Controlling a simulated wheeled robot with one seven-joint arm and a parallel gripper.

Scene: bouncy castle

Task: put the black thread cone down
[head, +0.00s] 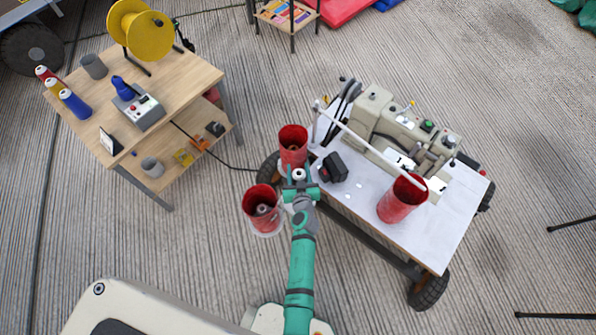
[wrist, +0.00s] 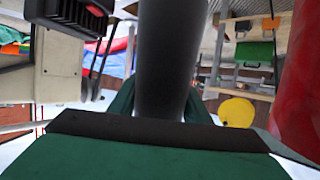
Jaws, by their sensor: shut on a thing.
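My gripper (head: 297,182) is beside the left edge of the sewing cart, between two red cylinders. In the wrist view a tall, dark grey to black cone (wrist: 166,60) stands between my fingers (wrist: 150,130), which are shut on it. Its lower end is hidden behind the fingers. In the head view the cone is hard to make out under my gripper; I cannot tell whether it touches anything below. One open red cylinder (head: 293,142) is just beyond my gripper. Another red cylinder (head: 259,200), with a grey core inside, is just to its left.
The white-topped cart (head: 425,228) carries a sewing machine (head: 385,115), a black box (head: 333,168) and a third red cylinder (head: 402,200). A wooden table (head: 175,75) at left holds a yellow reel (head: 150,38), a grey device (head: 140,112) and coloured cones. A cable crosses the floor.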

